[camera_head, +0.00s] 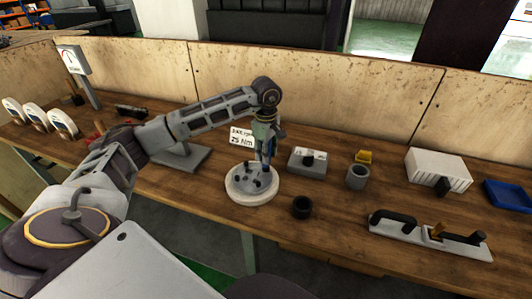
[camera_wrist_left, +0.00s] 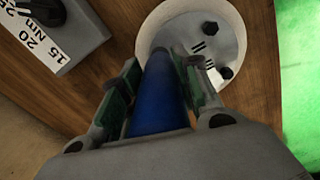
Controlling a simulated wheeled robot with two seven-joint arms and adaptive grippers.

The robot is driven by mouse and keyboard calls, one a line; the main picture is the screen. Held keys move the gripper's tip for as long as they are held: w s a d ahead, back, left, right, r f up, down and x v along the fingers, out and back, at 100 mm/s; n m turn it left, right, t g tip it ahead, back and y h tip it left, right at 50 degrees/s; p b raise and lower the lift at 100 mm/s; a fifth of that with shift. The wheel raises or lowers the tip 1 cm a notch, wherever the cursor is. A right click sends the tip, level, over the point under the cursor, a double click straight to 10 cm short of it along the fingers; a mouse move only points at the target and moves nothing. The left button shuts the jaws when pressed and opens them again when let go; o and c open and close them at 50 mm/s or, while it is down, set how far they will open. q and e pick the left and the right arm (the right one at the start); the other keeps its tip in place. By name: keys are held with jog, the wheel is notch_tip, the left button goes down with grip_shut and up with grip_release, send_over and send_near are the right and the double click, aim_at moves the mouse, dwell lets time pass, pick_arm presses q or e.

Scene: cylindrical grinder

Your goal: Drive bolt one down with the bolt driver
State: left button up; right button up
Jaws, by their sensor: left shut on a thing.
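My left gripper (camera_head: 266,150) is shut on the blue bolt driver (camera_wrist_left: 160,95) and points down over the round plate. The driver's blue body lies between both finger pads in the left wrist view; its tip is hidden or too small to make out. The grey disc with a pale rim (camera_head: 233,193) stands on the bench and carries several dark bolts. Two bolts (camera_wrist_left: 209,28) (camera_wrist_left: 226,72) show in the left wrist view, with dark stroke marks on the disc (camera_wrist_left: 232,48). I cannot tell which is bolt one, or whether the driver touches a bolt. My right gripper is not in view.
A torque sign (camera_head: 241,137) stands behind the plate. A grey block with a label (camera_head: 308,160), a grey cup (camera_head: 356,177) and a black ring (camera_head: 302,207) stand to the right. Farther right are a white box (camera_head: 437,168), a handled fixture (camera_head: 410,236) and a blue tray (camera_head: 508,194).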

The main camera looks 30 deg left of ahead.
pick_arm(q)
jog(key=shift+s+f+b, duration=0.15)
jog(key=shift+f+b, duration=0.25)
jog(key=shift+f, duration=0.2)
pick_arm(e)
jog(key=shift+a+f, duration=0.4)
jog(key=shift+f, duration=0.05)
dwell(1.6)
pick_arm(q)
jog(key=shift+r, duration=0.15)
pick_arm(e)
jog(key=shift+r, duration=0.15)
pick_arm(q)
jog(key=shift+r+p, duration=0.3)
jog(key=shift+r, duration=0.6)
jog(key=shift+r+p, duration=0.95)
jog(key=shift+r, duration=0.35)
jog(key=shift+r+p, duration=0.3)
jog(key=shift+r, duration=0.5)
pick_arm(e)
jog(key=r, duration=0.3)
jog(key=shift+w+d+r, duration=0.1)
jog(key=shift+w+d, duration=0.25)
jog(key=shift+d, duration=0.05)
